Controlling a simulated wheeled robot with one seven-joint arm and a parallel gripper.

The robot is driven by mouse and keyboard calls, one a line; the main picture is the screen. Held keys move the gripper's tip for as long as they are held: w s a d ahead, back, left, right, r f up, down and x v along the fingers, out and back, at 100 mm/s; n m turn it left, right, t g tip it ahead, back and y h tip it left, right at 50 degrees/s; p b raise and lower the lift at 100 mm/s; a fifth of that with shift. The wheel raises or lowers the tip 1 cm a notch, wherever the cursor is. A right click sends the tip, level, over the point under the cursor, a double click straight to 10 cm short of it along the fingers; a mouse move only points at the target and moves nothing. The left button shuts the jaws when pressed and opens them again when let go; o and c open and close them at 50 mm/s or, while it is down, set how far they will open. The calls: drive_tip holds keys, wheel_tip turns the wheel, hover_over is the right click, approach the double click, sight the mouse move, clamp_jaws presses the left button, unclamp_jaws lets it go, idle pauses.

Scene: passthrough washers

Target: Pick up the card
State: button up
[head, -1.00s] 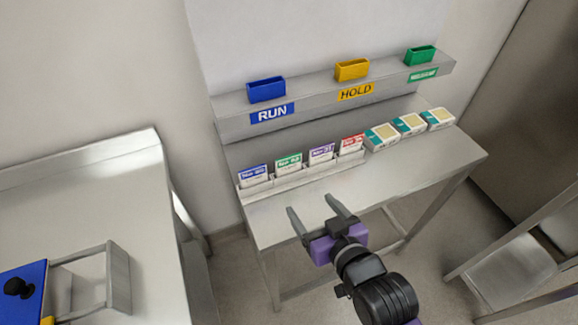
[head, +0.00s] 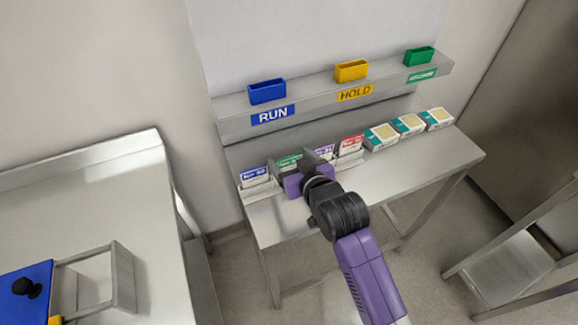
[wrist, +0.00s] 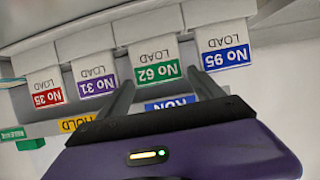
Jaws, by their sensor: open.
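Several white cards stand in a row in a metal rack: blue No 95 (head: 254,174), green No 62 (head: 289,161), purple No 31 (head: 325,151) and red No 35 (head: 352,142). In the wrist view they appear upside down: blue (wrist: 226,58), green (wrist: 157,75), purple (wrist: 97,86) and red (wrist: 48,97). My gripper (wrist: 160,76) is open, its fingers on either side of the green card. In the head view my gripper (head: 295,162) reaches the rack and partly hides the green and purple cards. Contact with the green card cannot be told.
Several small boxes (head: 380,137) stand to the right of the rack on the metal table (head: 420,165). Above is a shelf (head: 310,91) with blue RUN (head: 267,92), yellow HOLD (head: 351,71) and green (head: 419,56) holders. Another table (head: 90,195) is at left.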

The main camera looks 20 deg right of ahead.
drive_tip(key=shift+w+f, duration=0.3)
drive_tip(key=shift+w, duration=0.35)
drive_tip(key=shift+c, duration=0.5)
drive_tip(key=c, duration=1)
